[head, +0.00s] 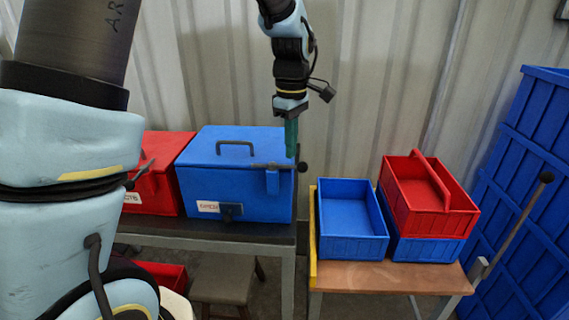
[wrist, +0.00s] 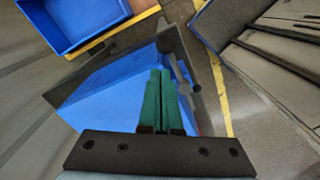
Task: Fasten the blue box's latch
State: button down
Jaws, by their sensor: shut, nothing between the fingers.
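The blue box (head: 235,182) stands lid down on a dark bench, with a grey carry handle on its lid and a label on its front. A dark lever (head: 283,166) with a round black knob lies roughly level along its right front upper edge, above a blue tab; a dark plate is low on the front. My gripper (head: 291,153) points down with green fingers shut and empty, at the box's right end close to the knob. I cannot tell if they touch. In the wrist view the fingers (wrist: 160,75) overlap the blue box (wrist: 105,98), hiding part of the lever.
A red box (head: 160,180) with its own lever stands left of the blue box. A blue tray (head: 352,250) and a red carrier (head: 440,222) sit on the right-hand table. A tall blue crate (head: 530,150) with a knobbed lever stands far right. A gap separates the tables.

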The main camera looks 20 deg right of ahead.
jog(key=shift+f, duration=0.3)
jog(key=shift+f+b, duration=0.6)
jog(key=shift+f, duration=0.45)
jog(key=shift+r+p, duration=0.2)
jog(key=shift+p, duration=0.15)
jog(key=shift+s, duration=0.7)
jog(key=shift+s+a, duration=0.1)
jog(key=shift+s+a, duration=0.3)
jog(key=shift+s, duration=0.25)
jog(key=shift+s+a, duration=0.1)
